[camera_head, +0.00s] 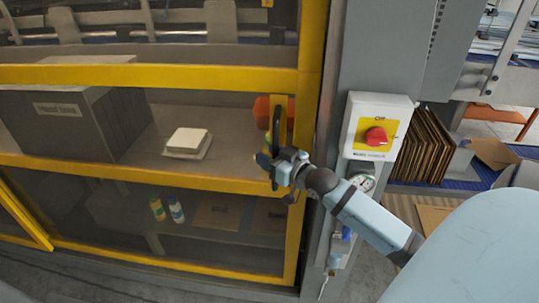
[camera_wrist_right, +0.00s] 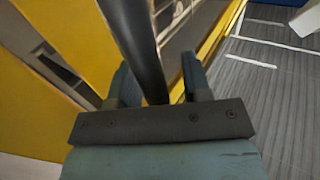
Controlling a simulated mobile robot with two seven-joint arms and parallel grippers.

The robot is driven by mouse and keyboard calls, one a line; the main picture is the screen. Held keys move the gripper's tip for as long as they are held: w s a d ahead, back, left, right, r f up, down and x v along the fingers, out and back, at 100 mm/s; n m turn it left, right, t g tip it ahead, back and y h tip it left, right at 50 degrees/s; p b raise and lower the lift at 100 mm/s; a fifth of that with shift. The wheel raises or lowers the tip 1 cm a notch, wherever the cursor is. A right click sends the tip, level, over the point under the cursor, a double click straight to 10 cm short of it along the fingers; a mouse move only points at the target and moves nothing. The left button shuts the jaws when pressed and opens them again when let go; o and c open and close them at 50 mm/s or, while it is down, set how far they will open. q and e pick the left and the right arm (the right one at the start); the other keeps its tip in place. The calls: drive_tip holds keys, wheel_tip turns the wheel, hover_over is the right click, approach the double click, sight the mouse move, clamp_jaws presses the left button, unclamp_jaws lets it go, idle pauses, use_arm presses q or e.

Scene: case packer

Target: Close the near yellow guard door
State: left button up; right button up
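The yellow guard door (camera_head: 150,178) spans the left and middle of the head view, its framed panel showing the machine's inside. Its right edge stands beside the grey post; I cannot tell whether a small gap is left there. A black bar handle (camera_head: 276,135) is mounted upright near that edge. My right gripper (camera_head: 272,162) is at the handle's lower end. In the right wrist view the handle (camera_wrist_right: 138,35) runs between my two fingers (camera_wrist_right: 158,80), with a visible gap to the right finger. The fingers look apart around it. My left gripper is not in view.
A grey post (camera_head: 360,70) right of the door carries a red switch (camera_head: 376,136) and a pressure gauge (camera_head: 362,182), close to my right arm. Another yellow frame piece (camera_head: 22,215) slants at lower left. Stacked cardboard (camera_head: 418,146) stands at right.

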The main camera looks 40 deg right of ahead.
drive_tip(key=s+d+b, duration=0.1)
drive_tip(key=s+b, duration=0.1)
drive_tip(key=s, duration=1.1)
drive_tip(key=shift+s+d, duration=0.3)
drive_tip(key=shift+s, duration=0.1)
